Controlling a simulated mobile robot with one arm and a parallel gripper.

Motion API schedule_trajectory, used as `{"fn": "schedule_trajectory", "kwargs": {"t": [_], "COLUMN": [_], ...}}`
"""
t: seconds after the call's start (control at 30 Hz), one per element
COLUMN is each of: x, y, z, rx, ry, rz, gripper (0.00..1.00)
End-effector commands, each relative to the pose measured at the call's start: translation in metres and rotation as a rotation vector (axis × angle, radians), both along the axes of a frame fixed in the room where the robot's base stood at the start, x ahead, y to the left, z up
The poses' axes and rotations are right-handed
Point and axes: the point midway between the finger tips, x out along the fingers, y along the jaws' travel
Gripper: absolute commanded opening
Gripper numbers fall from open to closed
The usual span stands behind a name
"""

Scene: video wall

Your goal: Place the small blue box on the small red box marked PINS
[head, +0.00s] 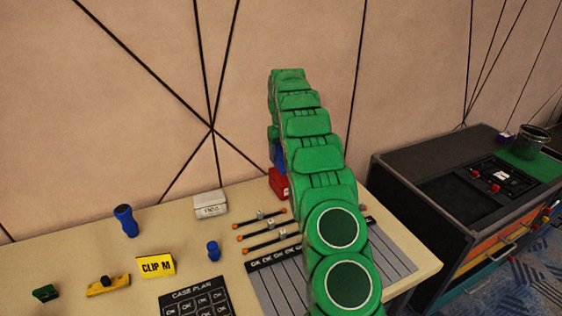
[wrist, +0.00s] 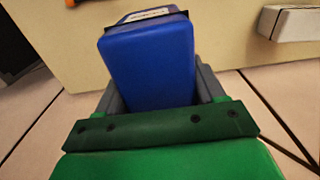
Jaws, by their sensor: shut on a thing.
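The small blue box (wrist: 150,60) sits between the grey fingers of my gripper (wrist: 158,88), which is shut on it. In the head view a sliver of the blue box (head: 279,156) shows left of my green arm, directly above the small red box (head: 279,184). The red box stands on the table near the wall, partly covered by my arm; its marking cannot be read. I cannot tell whether the blue box touches the red one. In the wrist view the blue box hides whatever lies beneath it.
A white box (head: 211,205) stands left of the red box and also shows in the wrist view (wrist: 297,23). Rods (head: 262,226), a small blue piece (head: 213,250) and a yellow CLIP M block (head: 157,266) lie nearer. A dark cabinet (head: 430,190) stands right.

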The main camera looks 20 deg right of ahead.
Motion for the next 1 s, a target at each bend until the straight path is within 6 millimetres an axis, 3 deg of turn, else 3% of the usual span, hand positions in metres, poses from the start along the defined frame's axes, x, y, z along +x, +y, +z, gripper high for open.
{"fn": "schedule_trajectory", "kwargs": {"t": [0.4, 1.0], "x": [0.019, 0.024], "y": [-0.006, -0.008], "z": [-0.022, -0.036], "rx": [-0.001, 0.000], "ry": [-0.003, -0.001], "rz": [-0.001, -0.001], "gripper": [0.26, 0.26]}}
